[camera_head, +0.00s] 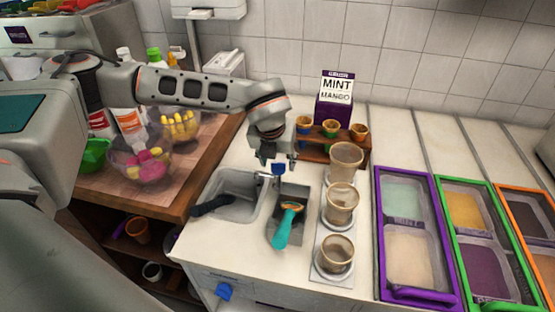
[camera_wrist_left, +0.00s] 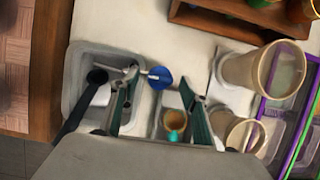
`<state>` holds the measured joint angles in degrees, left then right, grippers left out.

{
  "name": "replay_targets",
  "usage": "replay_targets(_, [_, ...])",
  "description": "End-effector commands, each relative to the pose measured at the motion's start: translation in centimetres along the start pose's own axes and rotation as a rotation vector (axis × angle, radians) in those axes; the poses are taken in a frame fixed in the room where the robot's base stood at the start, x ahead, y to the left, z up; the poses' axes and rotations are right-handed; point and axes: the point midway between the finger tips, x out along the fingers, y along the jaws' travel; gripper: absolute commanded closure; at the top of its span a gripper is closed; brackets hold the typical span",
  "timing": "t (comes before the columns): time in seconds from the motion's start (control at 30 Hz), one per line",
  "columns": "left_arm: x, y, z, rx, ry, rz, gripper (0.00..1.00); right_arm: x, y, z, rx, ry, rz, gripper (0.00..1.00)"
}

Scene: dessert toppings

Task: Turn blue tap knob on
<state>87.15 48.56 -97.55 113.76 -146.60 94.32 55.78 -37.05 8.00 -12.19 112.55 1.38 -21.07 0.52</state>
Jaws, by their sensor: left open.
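The blue tap knob (camera_head: 278,169) is small and sits beside the sink basin, just below my left gripper (camera_head: 272,158). In the left wrist view, the round blue knob (camera_wrist_left: 160,77) shows between the two fingertips of my left gripper (camera_wrist_left: 159,82). The fingers are open, and I see no contact with the knob. A grey metal tap part (camera_wrist_left: 122,69) runs left from the knob over the sink (camera_wrist_left: 76,62). My right gripper is not in view.
A teal-handled scoop (camera_head: 283,229) sits in a grey well beside the sink (camera_head: 237,207). Tan cup stacks (camera_head: 341,203) stand to the right. A wooden cone stand (camera_head: 316,151) is behind.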

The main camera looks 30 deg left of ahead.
Motion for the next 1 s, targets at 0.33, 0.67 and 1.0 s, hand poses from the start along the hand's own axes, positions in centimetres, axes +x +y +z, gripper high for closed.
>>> replay_targets(0.33, [0.0, 0.0, 0.0, 0.001, 0.000, 0.000, 0.93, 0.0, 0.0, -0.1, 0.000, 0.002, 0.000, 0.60])
replay_targets(0.67, [0.1, 0.0, 0.0, 0.019, 0.000, -0.009, 0.93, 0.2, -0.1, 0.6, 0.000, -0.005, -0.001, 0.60])
replay_targets(1.0, [0.4, 0.3, -0.1, 0.191, 0.001, -0.081, 0.93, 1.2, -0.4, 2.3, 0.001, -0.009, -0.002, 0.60])
